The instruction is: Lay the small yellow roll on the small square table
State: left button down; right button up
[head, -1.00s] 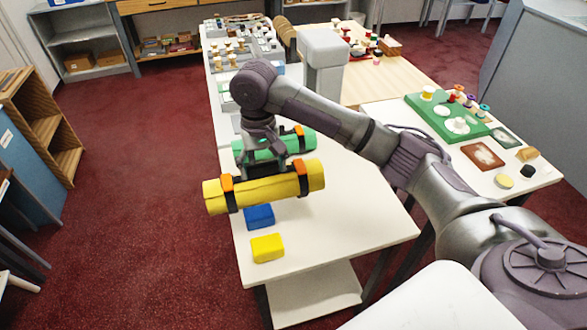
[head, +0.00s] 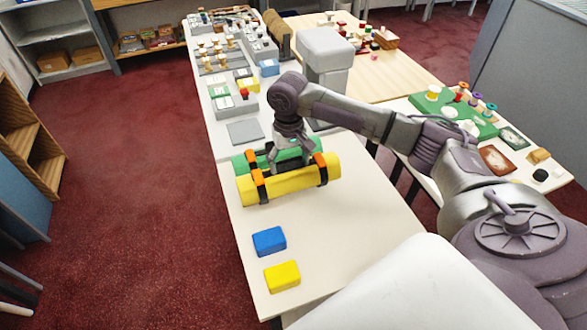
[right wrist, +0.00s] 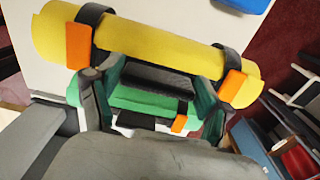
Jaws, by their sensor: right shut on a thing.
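The yellow roll (head: 293,181) has black straps with orange buckles. It also shows across the top of the right wrist view (right wrist: 160,36). My right gripper (head: 290,165) comes from above, its fingers shut on the roll's dark carrying handle (right wrist: 158,78). The roll lies level, low over the white table top (head: 350,225); I cannot tell whether it touches. A green roll (head: 245,161) lies directly behind it, partly hidden by the yellow roll and my gripper. Which table is the small square one is not clear. My left gripper is not in view.
A blue block (head: 269,241) and a yellow block (head: 282,276) lie on the white table nearer me. A grey post-like block (head: 325,55) stands behind my arm. A green board (head: 450,112) with spools is at the right. The white top right of the blocks is bare.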

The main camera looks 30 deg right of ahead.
aim_at(293, 168)
jog(key=shift+d+f, duration=0.35)
jog(key=shift+d, duration=0.1)
notch_tip(293, 168, down, 3)
jog(key=shift+s+f+p, duration=0.1)
jog(key=shift+f+p, duration=0.05)
jog(key=shift+p, duration=0.35)
jog(key=shift+f, duration=0.25)
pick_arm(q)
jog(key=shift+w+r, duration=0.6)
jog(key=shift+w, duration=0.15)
pick_arm(e)
jog(key=o, duration=1.7)
jog(key=shift+f, duration=0.1)
notch_tip(293, 168, up, 12)
jog(key=shift+r+b, duration=0.15)
jog(key=shift+b, duration=0.9)
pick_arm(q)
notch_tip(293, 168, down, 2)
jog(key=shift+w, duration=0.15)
